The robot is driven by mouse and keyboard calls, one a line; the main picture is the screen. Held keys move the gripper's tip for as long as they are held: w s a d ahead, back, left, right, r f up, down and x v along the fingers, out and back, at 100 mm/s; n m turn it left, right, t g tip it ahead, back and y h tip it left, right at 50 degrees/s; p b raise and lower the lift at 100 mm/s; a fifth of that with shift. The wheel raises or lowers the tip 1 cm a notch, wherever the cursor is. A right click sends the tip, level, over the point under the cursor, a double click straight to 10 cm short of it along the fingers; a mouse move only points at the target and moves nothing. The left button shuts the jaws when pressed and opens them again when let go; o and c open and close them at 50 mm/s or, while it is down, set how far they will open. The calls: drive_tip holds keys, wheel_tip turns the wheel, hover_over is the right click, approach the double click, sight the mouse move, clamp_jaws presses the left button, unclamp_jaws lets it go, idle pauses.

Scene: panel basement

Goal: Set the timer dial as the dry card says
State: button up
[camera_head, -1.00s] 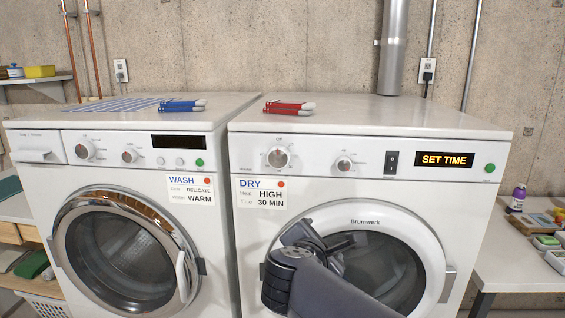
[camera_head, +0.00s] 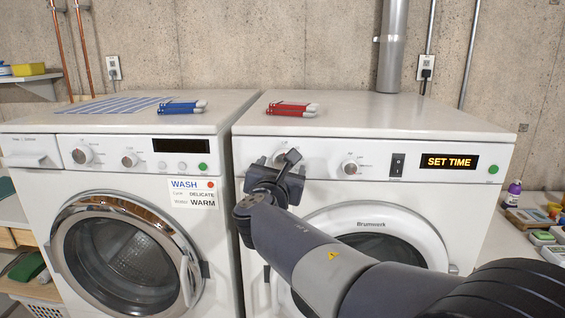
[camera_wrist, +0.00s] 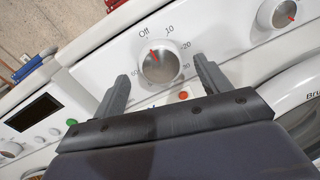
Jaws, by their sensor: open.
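My gripper (camera_wrist: 160,74) is open, with one finger on either side of the dial and gaps between; I cannot tell how far in front of the dial the fingertips are. In the head view my gripper (camera_head: 275,166) hides the dial. The dry card is hidden there by my arm; the earlier head frame reads HIGH, 30 MIN. The dryer display (camera_head: 449,162) reads SET TIME.
The heat dial (camera_head: 349,167), a black switch (camera_head: 397,164) and a green button (camera_head: 493,169) are to the right. Red-handled (camera_head: 291,109) and blue-handled (camera_head: 182,108) items lie on top. The washer (camera_head: 215,237) stands left, with its wash card (camera_head: 193,192).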

drive_tip(key=shift+w+d, duration=0.1)
drive_tip(key=shift+w, duration=0.9)
drive_tip(key=c, duration=1)
drive_tip(key=shift+o, duration=0.2)
